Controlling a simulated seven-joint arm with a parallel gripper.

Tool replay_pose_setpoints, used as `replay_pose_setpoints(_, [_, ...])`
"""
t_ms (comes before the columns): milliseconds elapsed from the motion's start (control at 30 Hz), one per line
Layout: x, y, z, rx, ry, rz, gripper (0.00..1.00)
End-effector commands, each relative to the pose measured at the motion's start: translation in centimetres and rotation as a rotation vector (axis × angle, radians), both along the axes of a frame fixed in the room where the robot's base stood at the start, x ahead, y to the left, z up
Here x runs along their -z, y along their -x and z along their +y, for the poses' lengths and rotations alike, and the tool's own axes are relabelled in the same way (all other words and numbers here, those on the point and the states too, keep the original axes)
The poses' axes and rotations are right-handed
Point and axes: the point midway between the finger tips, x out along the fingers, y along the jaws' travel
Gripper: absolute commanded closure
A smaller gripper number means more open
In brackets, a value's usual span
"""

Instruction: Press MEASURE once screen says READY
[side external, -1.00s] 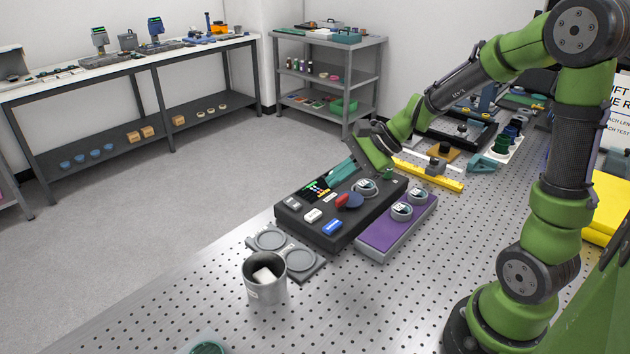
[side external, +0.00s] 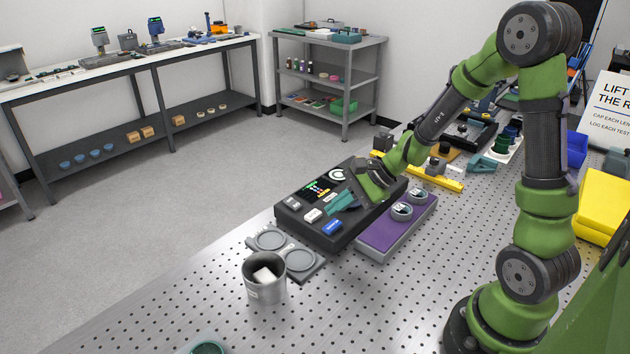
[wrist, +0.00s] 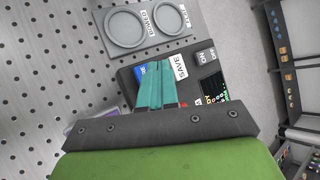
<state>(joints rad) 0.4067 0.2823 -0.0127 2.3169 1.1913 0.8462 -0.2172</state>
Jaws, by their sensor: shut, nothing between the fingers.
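The interferometer is a black box (side external: 300,228) on the perforated table. Its screen (side external: 316,189) shows coloured marks and green text, too small to read surely; part of the screen also shows in the wrist view (wrist: 213,88). A blue button (side external: 332,227) and a white button (side external: 313,215) sit on its front part. The wrist view shows the white one marked SAVE (wrist: 180,66) and the blue one (wrist: 139,71) partly covered by my fingers. My gripper (side external: 330,208) is shut and empty, its teal fingertips low over the panel near these buttons. Contact cannot be told.
A purple tray (side external: 378,238) with two ringed lenses (side external: 402,210) stands right of the box. A grey two-ring plate (side external: 318,272) and a metal cup (side external: 265,290) with a white block are in front. A yellow bar (side external: 440,178) lies behind.

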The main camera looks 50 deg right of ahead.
Motion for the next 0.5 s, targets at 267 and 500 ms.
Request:
replay_pose_setpoints(267, [1.29,0.03,-0.01,0.001,0.001,0.000,1.00])
replay_pose_setpoints(500, [1.29,0.02,-0.01,0.000,0.001,0.000,1.00])
